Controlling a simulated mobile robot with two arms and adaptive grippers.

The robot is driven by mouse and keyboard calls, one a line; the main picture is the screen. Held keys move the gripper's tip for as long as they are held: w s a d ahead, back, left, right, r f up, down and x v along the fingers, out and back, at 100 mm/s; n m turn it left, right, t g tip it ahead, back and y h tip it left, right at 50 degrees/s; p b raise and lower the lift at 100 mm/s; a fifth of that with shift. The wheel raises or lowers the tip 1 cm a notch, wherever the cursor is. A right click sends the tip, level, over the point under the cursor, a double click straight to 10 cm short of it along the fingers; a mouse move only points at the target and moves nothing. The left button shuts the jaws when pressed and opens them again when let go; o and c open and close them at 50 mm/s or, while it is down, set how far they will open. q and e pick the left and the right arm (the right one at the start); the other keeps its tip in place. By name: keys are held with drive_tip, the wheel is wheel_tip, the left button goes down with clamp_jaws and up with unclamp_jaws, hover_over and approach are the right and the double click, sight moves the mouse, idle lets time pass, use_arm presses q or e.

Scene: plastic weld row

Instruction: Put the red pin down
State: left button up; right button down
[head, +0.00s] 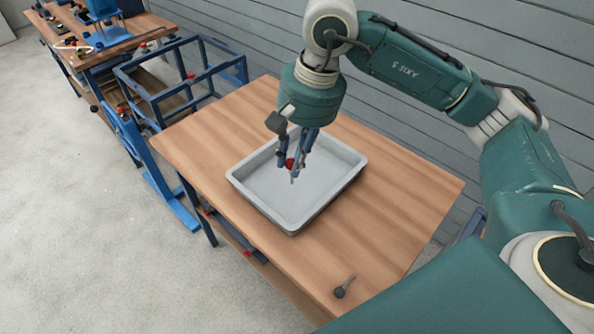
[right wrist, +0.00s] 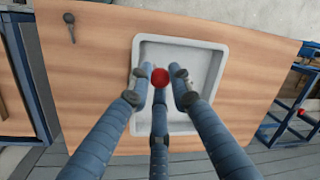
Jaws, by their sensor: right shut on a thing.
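The red pin (head: 290,164) is held between the fingers of my right gripper (head: 293,160), above the grey tray (head: 310,222). In the head view its red head shows between the fingers, with a thin tip below. In the right wrist view the round red head (right wrist: 160,77) sits between the blue fingers, over the tray's inside (right wrist: 190,55). The tray is otherwise empty as far as I can see. I cannot tell how high the pin is above its floor. My left gripper is not in view.
The tray stands on a wooden table (head: 410,185). A small dark pin-like piece (head: 343,287) lies near the table's front edge. A blue frame (head: 183,75) and another bench (head: 110,35) with tools stand at the back left. A grey wall is behind.

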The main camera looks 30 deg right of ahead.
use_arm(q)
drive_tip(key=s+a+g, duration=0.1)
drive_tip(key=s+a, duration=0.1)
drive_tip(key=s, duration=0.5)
use_arm(e)
drive_tip(key=w+d+r+m+t+h, duration=0.1)
drive_tip(key=w+d+r+m+h, duration=0.3)
drive_tip(key=m, duration=0.7)
drive_tip(key=m+p, duration=0.4)
drive_tip(key=m, duration=0.4)
hover_over(299, 192)
wheel_tip(299, 192, down, 9)
drive_tip(key=shift+y, duration=0.5)
drive_tip(key=x, duration=0.3)
drive_tip(key=s+p+x, duration=0.1)
drive_tip(key=x, duration=0.3)
drive_tip(key=s+a+p+x, duration=0.1)
drive_tip(key=x, duration=0.3)
drive_tip(key=shift+a+f, duration=0.1)
drive_tip(key=shift+f, duration=0.45)
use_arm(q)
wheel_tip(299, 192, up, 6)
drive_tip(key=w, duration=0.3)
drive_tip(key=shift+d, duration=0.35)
use_arm(e)
drive_tip(key=shift+f, duration=0.1)
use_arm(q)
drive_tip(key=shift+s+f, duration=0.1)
use_arm(e)
drive_tip(key=shift+f, duration=0.1)
